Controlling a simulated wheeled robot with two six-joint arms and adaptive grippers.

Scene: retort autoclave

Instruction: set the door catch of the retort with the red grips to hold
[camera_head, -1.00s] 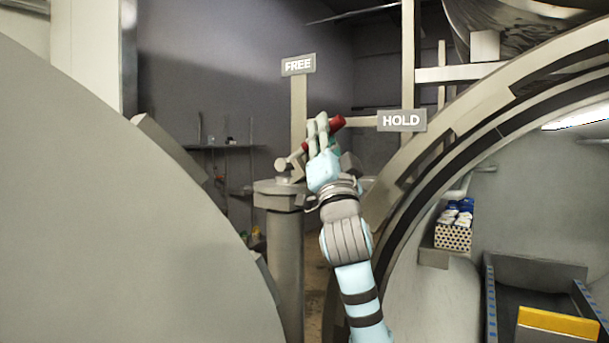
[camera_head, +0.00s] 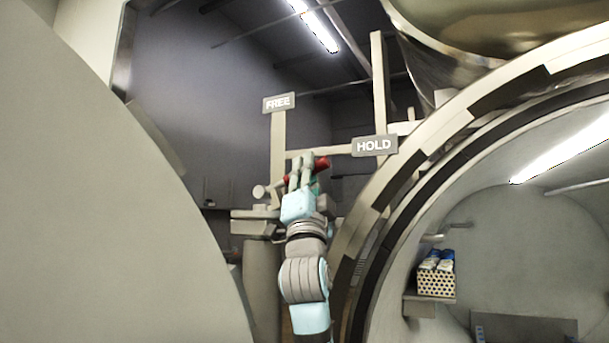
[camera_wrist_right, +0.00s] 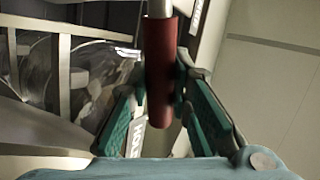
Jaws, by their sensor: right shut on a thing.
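The door catch's red grip (camera_head: 321,164) sits between the fingers of my right gripper (camera_head: 304,175) in the head view. In the right wrist view the red grip (camera_wrist_right: 160,75) stands between the two teal finger pads of my right gripper (camera_wrist_right: 160,110), which is shut on it. The catch lever slants from a round grey knob (camera_head: 259,191) up to the red end, which points toward the HOLD side. The FREE sign (camera_head: 279,102) is up and to the left; the HOLD sign (camera_head: 375,145) is to the right of the grip. My left gripper is out of view.
A large round grey door (camera_head: 90,200) fills the left. The retort's open round mouth (camera_head: 460,130) fills the right, with a perforated basket (camera_head: 436,283) of blue-and-white packs inside. The catch post (camera_head: 262,280) stands in the gap between them.

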